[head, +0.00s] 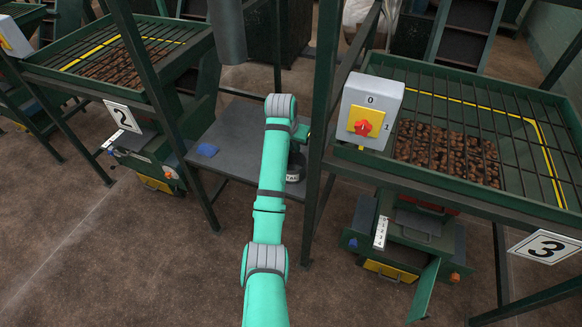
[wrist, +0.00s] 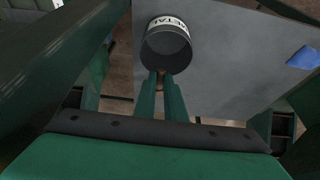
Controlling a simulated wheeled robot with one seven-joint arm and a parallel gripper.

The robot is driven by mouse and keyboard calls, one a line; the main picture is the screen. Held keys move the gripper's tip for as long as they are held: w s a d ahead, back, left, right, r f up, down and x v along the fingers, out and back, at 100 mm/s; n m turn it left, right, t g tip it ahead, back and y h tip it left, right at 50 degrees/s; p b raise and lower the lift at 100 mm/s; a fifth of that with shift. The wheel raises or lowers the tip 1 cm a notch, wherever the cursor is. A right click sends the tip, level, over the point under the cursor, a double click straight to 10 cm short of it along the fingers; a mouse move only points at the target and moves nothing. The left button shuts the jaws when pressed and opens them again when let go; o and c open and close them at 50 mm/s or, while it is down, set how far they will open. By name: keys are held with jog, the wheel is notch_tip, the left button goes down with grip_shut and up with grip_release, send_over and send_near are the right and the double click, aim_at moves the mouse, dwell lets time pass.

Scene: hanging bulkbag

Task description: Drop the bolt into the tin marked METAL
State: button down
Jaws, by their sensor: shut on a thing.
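The tin marked METAL (wrist: 166,45) stands on the grey table, its dark open mouth facing me in the wrist view. In the head view the tin (head: 293,175) is partly hidden by my arm. My gripper (wrist: 160,76) is shut on the bolt, with its fingertips at the near rim of the tin's mouth in the picture. Only a small brownish bit shows between the tips, so the bolt's shape is hard to make out. I cannot tell how high the tips are above the rim. In the head view my arm hides most of the gripper.
The grey table (head: 235,135) holds a blue item (head: 206,150) left of the tin. Green frame posts (head: 321,110) stand close on both sides. A switch box (head: 368,112) with a red knob is on the right, beside a barred tray (head: 450,120) of brown pieces.

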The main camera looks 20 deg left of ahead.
jog(key=shift+s+d+f, duration=0.15)
jog(key=shift+f, duration=1.1)
jog(key=shift+s+d+f, duration=0.1)
jog(key=shift+f, duration=1.15)
